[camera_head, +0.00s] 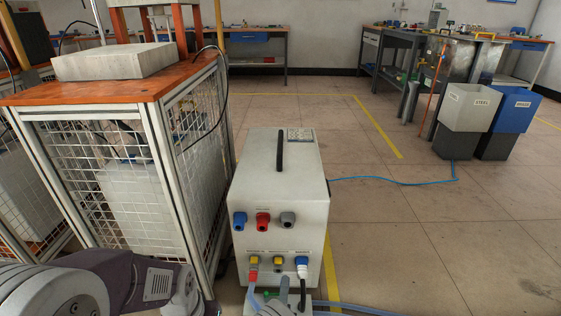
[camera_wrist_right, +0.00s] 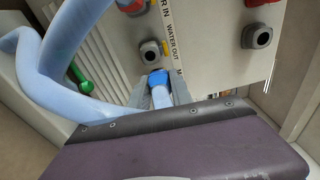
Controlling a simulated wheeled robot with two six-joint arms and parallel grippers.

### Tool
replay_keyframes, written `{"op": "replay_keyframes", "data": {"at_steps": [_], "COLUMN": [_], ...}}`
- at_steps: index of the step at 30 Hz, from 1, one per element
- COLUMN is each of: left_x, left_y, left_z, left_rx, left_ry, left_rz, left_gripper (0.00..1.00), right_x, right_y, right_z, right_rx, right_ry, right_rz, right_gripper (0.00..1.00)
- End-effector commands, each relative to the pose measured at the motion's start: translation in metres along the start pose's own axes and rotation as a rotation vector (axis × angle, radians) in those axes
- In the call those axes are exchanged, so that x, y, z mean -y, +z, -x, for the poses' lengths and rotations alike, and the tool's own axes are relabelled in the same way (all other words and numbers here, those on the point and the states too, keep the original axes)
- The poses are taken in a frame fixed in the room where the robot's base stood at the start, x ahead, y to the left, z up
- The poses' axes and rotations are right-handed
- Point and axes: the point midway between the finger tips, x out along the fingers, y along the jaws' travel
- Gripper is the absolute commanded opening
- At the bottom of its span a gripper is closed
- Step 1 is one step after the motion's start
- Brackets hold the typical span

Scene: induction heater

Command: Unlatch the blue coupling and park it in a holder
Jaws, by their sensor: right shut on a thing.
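The white heater box (camera_head: 279,190) stands in the middle of the head view, with connectors on its front face. My right gripper (camera_head: 284,292) is at the bottom of the head view, low before this face. In the right wrist view its fingers (camera_wrist_right: 159,92) are shut on the blue coupling (camera_wrist_right: 157,79), close to the grey WATER OUT port (camera_wrist_right: 150,51). I cannot tell whether the coupling touches this port. A pale blue hose (camera_wrist_right: 50,75) loops at the left there. The upper row has blue (camera_head: 239,220), red (camera_head: 263,221) and grey (camera_head: 288,219) fittings. My left gripper is not visible.
A caged bench with an orange top (camera_head: 120,86) stands close to the box on the left. A blue hose (camera_head: 395,182) runs over the floor at right. White (camera_head: 469,108) and blue (camera_head: 516,110) bins stand farther back. The right floor is largely clear.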

Motion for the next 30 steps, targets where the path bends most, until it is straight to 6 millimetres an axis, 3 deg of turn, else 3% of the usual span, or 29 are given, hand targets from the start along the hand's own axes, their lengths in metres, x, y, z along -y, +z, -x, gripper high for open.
{"op": "replay_keyframes", "data": {"at_steps": [1,10,21,30], "left_x": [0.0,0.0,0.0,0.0], "left_y": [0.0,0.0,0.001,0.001], "left_z": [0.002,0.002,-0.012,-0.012], "left_rx": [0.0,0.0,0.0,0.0], "left_ry": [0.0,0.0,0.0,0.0], "left_rz": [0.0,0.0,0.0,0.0], "left_gripper": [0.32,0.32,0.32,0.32], "right_x": [-0.013,-0.014,-0.018,-0.014], "right_y": [0.019,0.019,0.022,0.024], "right_z": [0.033,0.033,0.001,-0.005], "right_rx": [0.087,0.088,0.088,0.087], "right_ry": [0.046,0.046,0.047,0.042], "right_rz": [0.054,0.054,0.053,0.048], "right_gripper": [0.0,0.0,0.0,0.0]}}
